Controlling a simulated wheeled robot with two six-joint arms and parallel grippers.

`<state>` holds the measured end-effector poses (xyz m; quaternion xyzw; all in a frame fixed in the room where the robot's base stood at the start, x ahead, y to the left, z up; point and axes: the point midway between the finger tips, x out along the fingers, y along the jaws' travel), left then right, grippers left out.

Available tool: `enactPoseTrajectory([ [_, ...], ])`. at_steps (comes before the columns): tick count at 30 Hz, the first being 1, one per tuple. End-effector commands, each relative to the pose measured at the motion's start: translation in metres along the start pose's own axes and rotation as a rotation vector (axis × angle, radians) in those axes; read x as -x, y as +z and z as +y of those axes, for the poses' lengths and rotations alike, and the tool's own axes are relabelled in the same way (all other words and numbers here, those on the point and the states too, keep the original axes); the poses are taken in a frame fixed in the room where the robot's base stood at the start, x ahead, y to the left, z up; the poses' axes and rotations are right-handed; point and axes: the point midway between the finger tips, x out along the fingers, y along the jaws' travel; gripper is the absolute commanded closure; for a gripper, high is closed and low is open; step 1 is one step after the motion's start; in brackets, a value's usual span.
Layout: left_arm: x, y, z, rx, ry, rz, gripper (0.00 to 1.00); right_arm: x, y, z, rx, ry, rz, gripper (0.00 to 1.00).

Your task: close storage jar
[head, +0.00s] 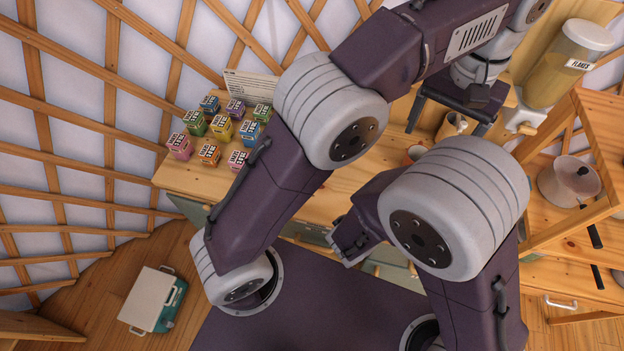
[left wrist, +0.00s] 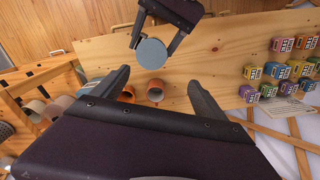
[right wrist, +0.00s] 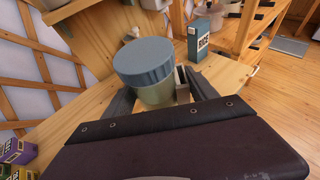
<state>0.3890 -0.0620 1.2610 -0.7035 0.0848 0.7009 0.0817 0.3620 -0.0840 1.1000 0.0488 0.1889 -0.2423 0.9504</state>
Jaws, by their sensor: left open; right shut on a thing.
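The storage jar (right wrist: 158,96) has a greenish body and a ribbed blue lid (right wrist: 142,62) over its mouth. Whether the lid is fully seated I cannot tell. My right gripper (right wrist: 160,95) is shut on the jar body, one finger on each side. The left wrist view shows the round top of the lid (left wrist: 150,54) between the right fingers. My left gripper (head: 447,130) is open and empty above the counter, its two fingers spread wide in the left wrist view (left wrist: 160,78). In the head view the jar is hidden behind my right arm.
Several small coloured boxes (head: 221,128) stand on the counter (head: 310,205) at the left. Orange mugs (left wrist: 155,93) are seen between my left fingers.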

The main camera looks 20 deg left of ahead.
Motion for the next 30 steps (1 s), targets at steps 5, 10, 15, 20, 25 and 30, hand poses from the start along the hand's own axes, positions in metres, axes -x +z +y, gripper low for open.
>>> enactPoseTrajectory([
  [5,-0.051,-0.005,-0.064,0.067,0.011,0.016,0.16,0.000,0.000,0.000,0.000,0.000,-0.001,1.00],
  [10,-0.105,0.019,-0.124,0.128,0.018,0.041,0.16,0.000,0.000,0.000,0.000,0.000,-0.001,1.00],
  [15,-0.156,0.069,-0.175,0.191,0.016,0.068,0.16,0.000,0.000,0.000,0.000,0.000,-0.001,1.00],
  [20,-0.190,0.121,-0.200,0.235,0.008,0.089,0.16,0.000,0.000,0.000,0.000,0.000,-0.001,1.00],
  [25,-0.207,0.152,-0.209,0.256,0.001,0.101,0.16,0.000,0.000,0.000,0.000,0.000,-0.001,1.00],
  [30,-0.210,0.158,-0.210,0.260,0.000,0.103,0.16,0.000,0.000,0.000,0.000,0.000,-0.001,1.00],
])
